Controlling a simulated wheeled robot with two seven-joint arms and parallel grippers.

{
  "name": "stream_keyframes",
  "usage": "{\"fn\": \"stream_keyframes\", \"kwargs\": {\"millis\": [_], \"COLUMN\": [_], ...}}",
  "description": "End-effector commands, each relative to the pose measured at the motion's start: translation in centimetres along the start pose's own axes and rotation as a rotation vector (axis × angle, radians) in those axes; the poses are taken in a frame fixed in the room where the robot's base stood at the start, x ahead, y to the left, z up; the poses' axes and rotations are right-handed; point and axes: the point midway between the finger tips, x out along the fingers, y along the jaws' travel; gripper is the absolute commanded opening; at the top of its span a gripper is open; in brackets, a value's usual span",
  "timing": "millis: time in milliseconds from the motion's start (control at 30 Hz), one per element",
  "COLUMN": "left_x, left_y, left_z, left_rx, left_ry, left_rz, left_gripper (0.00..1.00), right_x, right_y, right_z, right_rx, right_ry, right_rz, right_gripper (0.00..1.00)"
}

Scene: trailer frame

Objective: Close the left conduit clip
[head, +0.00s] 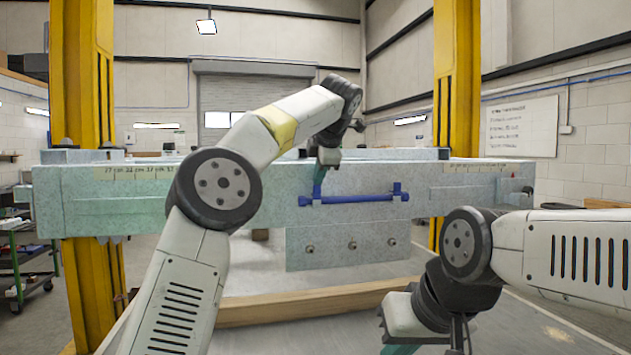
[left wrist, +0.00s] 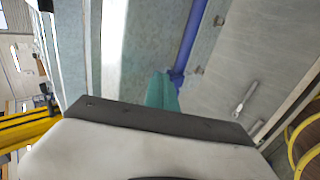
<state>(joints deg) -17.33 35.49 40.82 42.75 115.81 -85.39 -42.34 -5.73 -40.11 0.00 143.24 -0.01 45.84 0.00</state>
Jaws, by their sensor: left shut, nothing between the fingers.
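A blue conduit (head: 355,198) runs level along the front face of the pale speckled trailer beam. The right clip (head: 397,190) is blue and stands up around the conduit's right end. At the left end, my left gripper (head: 319,188) is shut and empty, its teal fingers pointing down at the conduit. It covers much of the left clip area, so I cannot tell how the left clip stands. In the left wrist view, the teal fingers (left wrist: 162,92) are together beside the conduit (left wrist: 190,42), close to a blue part (left wrist: 177,78). My right gripper (head: 398,349) is mostly cut off at the bottom edge.
The trailer beam (head: 270,185) spans between yellow posts (head: 82,130). A plate with bolts (head: 350,246) hangs below the conduit. A wooden beam (head: 310,304) lies lower in front. A green cart (head: 18,265) stands far left.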

Motion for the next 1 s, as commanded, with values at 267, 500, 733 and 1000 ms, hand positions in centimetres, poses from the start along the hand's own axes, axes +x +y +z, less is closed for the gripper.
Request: {"fn": "stream_keyframes", "kwargs": {"millis": [267,500,733,1000], "left_x": [-0.1,-1.7,-5.6,-7.8], "left_y": [0.1,0.1,0.1,0.1], "left_z": [0.0,0.1,0.1,0.1], "left_rx": [0.0,0.0,-0.001,0.0], "left_ry": [0.0,-0.002,-0.003,-0.001], "left_rz": [0.0,0.002,0.001,0.0], "left_gripper": [0.0,0.0,0.0,0.0], "right_x": [0.0,0.0,0.0,0.0], "right_y": [0.0,0.0,0.0,0.0], "right_z": [0.0,0.0,0.0,0.0], "right_rx": [0.0,0.0,0.0,0.0], "right_ry": [0.0,0.0,0.0,0.0], "right_rz": [0.0,0.0,0.0,0.0], "right_gripper": [0.0,0.0,0.0,0.0]}}
